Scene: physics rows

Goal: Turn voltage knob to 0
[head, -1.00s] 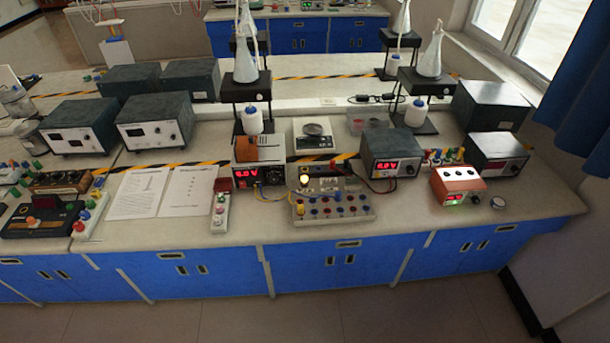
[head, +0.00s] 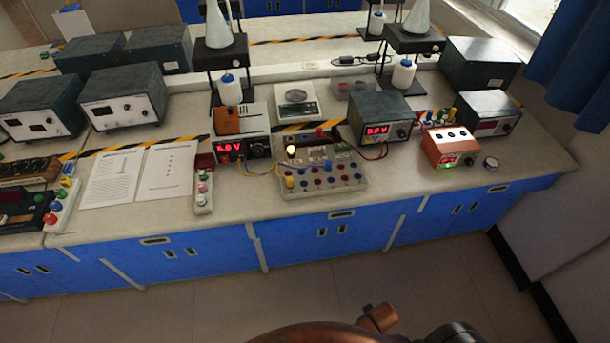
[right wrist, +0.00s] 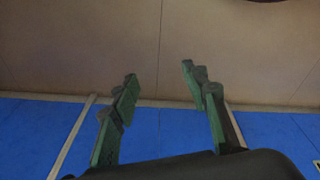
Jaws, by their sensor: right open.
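A power supply (head: 236,150) with an orange-brown block on top stands near the bench middle. Its red display seems to read a few volts, blurred, and a dark knob (head: 260,146) sits right of it. A dark grey supply (head: 381,119) to the right has a red display, its digits unclear, and a small knob (head: 402,133). Which knob is the voltage one I cannot tell for sure. My right gripper (right wrist: 158,76) is open and empty in the right wrist view, over floor and blue cabinet fronts, away from both supplies. My left gripper is not in view.
A board with colored sockets and a lit bulb (head: 321,171) stands in front, wired to the supplies. A slim button box (head: 203,186) and an orange meter (head: 450,148) flank it. Stands with flasks rise behind. Floor before the blue cabinets (head: 341,232) is clear.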

